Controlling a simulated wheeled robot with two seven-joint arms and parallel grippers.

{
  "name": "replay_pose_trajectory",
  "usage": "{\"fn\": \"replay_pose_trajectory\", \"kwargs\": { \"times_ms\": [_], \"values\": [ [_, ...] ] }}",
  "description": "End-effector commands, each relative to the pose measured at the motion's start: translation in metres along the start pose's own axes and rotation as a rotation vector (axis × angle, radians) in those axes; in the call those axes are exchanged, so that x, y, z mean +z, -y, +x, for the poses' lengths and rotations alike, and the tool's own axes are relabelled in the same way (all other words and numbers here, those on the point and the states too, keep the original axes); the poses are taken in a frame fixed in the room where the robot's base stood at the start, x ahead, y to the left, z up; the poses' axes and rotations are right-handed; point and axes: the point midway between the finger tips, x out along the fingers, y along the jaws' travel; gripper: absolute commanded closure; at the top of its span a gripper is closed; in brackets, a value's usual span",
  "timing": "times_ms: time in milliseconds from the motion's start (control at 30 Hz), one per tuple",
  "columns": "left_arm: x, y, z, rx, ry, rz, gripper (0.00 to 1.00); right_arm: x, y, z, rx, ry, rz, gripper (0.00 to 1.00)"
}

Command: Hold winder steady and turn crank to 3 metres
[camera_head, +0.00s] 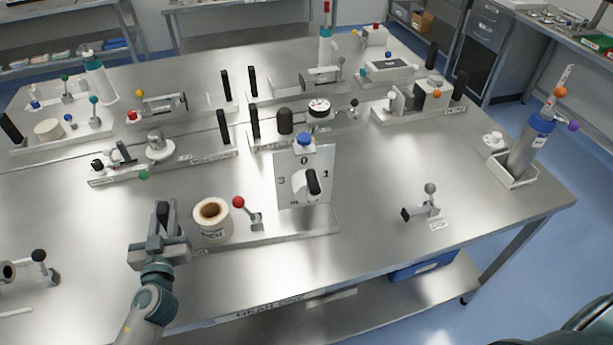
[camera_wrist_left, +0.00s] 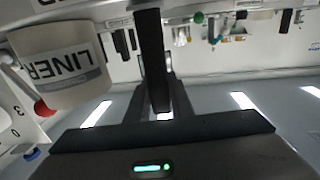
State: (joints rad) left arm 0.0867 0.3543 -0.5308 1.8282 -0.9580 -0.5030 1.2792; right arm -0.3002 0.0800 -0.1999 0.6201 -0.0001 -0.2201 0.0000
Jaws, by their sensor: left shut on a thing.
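The winder is a metal base (camera_head: 270,237) near the front edge of the table. It carries a white roll (camera_head: 212,222) with a brown core, a red-knobbed lever (camera_head: 247,213) and an upright plate (camera_head: 290,165) marked 3, 0 and 1. A crank with a black grip (camera_head: 313,183) is on the plate, its grip towards the lower right. A blue knob (camera_head: 305,139) tops the plate. My left gripper (camera_head: 163,215) is shut on the black upright handle (camera_wrist_left: 152,60) at the base's left end. The roll, labelled LINER, also shows in the left wrist view (camera_wrist_left: 62,65).
Other stations with black upright handles (camera_head: 222,127) stand behind. A small clamp with a grey knob (camera_head: 430,203) and a tall blue-topped bottle (camera_head: 530,140) are to the right. The table is clear between winder and clamp. A blue bin (camera_head: 425,266) is on the shelf below.

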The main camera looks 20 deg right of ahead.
Motion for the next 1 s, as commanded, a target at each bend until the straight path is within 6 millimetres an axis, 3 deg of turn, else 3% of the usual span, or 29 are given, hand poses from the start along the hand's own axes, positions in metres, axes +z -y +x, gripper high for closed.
{"fn": "replay_pose_trajectory", "kwargs": {
  "times_ms": [1000],
  "values": [
    [0.01, -0.001, -0.001, 0.0, 0.006, 0.002, 1.0, 0.001, 0.0, 0.009, 0.0, 0.0, 0.0, 1.0]
  ]
}}
